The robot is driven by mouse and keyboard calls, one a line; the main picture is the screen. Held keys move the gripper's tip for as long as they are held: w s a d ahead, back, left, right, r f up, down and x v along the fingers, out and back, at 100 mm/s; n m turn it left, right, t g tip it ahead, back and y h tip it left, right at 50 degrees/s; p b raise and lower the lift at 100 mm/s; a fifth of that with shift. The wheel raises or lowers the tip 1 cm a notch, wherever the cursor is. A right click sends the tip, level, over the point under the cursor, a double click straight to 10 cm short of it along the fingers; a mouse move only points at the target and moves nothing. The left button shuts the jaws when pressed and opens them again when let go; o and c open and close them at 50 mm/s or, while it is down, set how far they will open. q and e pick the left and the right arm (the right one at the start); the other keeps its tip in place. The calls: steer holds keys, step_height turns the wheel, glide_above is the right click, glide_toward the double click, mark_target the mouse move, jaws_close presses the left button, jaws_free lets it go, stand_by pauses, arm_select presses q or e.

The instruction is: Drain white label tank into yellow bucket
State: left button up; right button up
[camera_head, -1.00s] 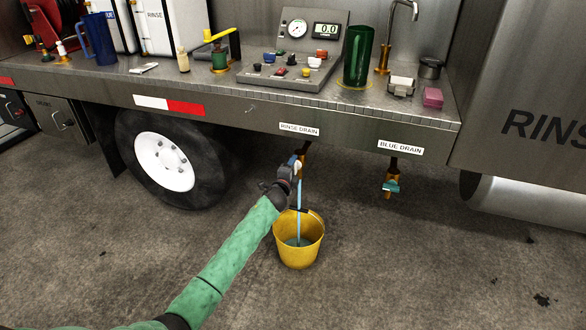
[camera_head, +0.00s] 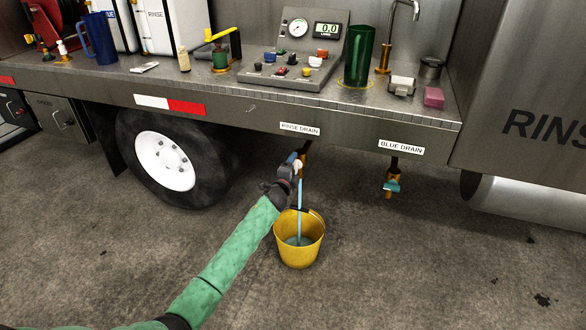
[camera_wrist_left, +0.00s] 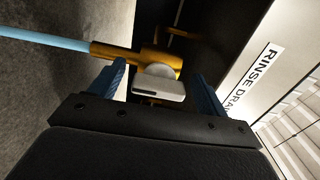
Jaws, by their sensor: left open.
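The yellow bucket (camera_head: 299,243) stands upright on the ground under the rinse drain, with some bluish liquid in it. A light blue stream (camera_head: 299,212) runs from the brass rinse drain valve (camera_head: 304,160) down into the bucket; the stream also shows in the left wrist view (camera_wrist_left: 45,41). The valve's white handle (camera_wrist_left: 158,87) lies between the blue fingers of my left gripper (camera_wrist_left: 160,85), which is open around it. The white label tank (camera_head: 172,25) reads RINSE and stands on the deck at the back. My right gripper is not in view.
The blue drain valve (camera_head: 391,185) with a teal handle hangs to the right, with no stream. Above are the metal deck edge (camera_head: 240,112) and the gauge panel (camera_head: 290,70). The wheel (camera_head: 165,160) stands left of my arm. The ground around the bucket is clear.

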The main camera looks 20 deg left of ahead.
arm_select(q)
steer(key=s, duration=0.7)
steer(key=shift+s+a, duration=0.15)
steer(key=shift+s, duration=0.2)
